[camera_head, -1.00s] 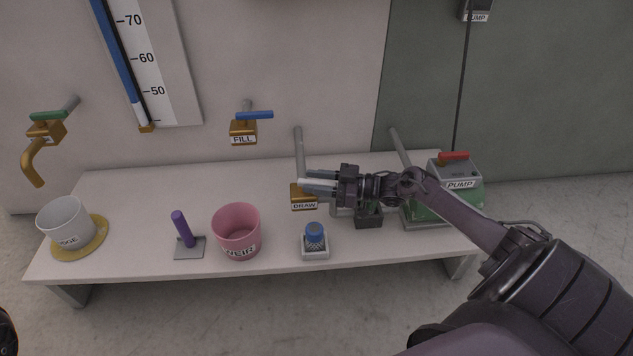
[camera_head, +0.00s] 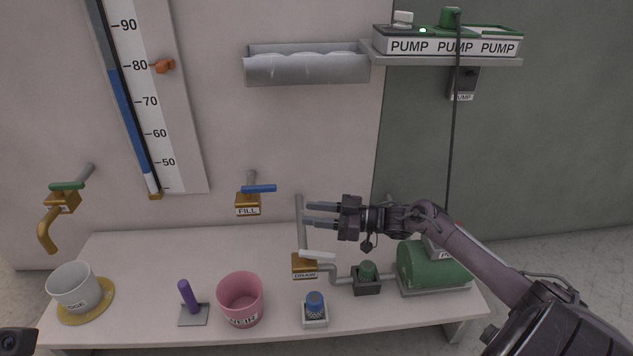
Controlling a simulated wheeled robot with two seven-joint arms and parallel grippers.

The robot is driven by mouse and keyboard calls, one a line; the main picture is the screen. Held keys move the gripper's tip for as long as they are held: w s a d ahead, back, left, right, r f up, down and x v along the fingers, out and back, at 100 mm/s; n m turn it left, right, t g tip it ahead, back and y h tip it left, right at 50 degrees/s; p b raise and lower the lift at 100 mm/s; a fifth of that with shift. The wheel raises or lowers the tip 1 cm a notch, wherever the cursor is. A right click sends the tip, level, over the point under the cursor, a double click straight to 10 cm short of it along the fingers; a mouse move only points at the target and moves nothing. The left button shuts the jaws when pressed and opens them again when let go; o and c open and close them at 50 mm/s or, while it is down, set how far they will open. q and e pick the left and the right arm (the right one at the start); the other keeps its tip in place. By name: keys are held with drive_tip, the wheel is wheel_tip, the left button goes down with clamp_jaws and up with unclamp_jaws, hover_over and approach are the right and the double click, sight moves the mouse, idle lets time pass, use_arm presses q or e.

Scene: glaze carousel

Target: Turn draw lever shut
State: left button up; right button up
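The draw valve (camera_head: 305,268) is a brass block labelled DRAW on a grey pipe that comes down from the wall. Its white lever (camera_head: 318,254) lies on top and points right, across the wall pipe. My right gripper (camera_head: 306,213) is above the lever, pointing left, apart from it and in front of the pipe. Its two fingers are parted with nothing between them. My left gripper is not in view; only a dark piece of my body shows at the bottom left corner.
The FILL valve (camera_head: 248,204), with a blue lever, is on the wall to the left.

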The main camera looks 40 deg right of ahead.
wheel_tip(320, 180, up, 6)
drive_tip(key=shift+f+p, duration=0.1)
drive_tip(key=shift+p, duration=0.8)
